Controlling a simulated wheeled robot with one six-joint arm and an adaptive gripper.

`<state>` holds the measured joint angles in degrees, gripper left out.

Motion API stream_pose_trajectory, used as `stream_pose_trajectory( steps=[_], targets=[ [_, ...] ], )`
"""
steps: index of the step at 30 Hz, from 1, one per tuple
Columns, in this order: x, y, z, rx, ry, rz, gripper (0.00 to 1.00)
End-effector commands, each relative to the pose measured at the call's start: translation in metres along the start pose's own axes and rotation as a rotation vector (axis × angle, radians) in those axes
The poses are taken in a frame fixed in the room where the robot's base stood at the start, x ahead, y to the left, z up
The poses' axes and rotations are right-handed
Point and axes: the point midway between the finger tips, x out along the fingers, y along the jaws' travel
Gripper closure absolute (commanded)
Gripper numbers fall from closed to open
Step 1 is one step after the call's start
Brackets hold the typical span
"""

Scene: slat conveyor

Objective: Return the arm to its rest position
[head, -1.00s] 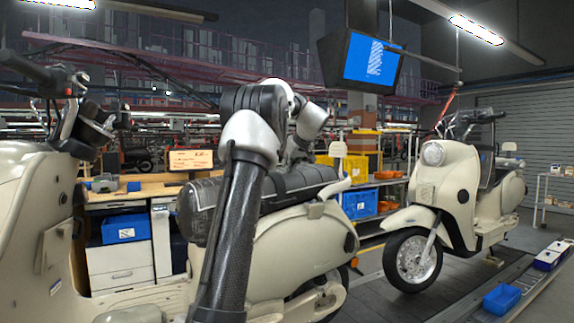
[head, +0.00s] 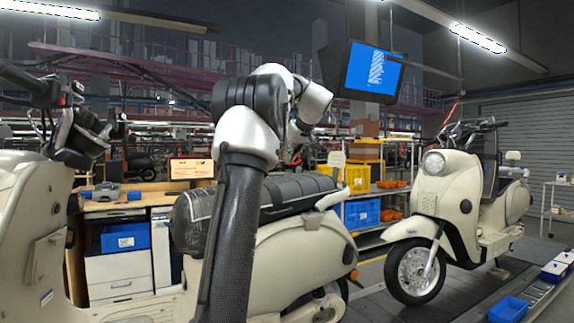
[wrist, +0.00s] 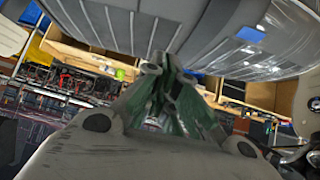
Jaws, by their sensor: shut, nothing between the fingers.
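My arm rises in the middle of the head view, in front of the near cream scooter (head: 285,255), and bends over at the top. My gripper is hidden behind my arm links in the head view. In the wrist view my gripper (wrist: 158,68) shows at the centre, its fingers together and nothing held between them. A large grey ribbed surface (wrist: 110,25) fills the top of that view close beyond the fingertips; I cannot tell whether they touch it.
The near scooter's dark seat (head: 290,195) lies beside my arm. A second cream scooter (head: 450,195) stands at the right, near a blue bin (head: 508,310). A workbench (head: 120,207) stands behind at the left. A monitor (head: 370,68) hangs above.

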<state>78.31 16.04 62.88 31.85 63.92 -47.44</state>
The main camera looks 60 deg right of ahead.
Motion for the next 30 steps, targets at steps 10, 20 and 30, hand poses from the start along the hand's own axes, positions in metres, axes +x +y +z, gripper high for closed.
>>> stream_pose_trajectory(
  steps=[10,20,30],
  targets=[
    [-0.038,-0.001,-0.001,-0.001,0.002,0.001,1.00],
    [-0.039,0.000,-0.002,0.055,0.005,0.005,1.00],
    [0.003,-0.046,0.122,0.427,-0.268,0.056,1.00]
  ],
)
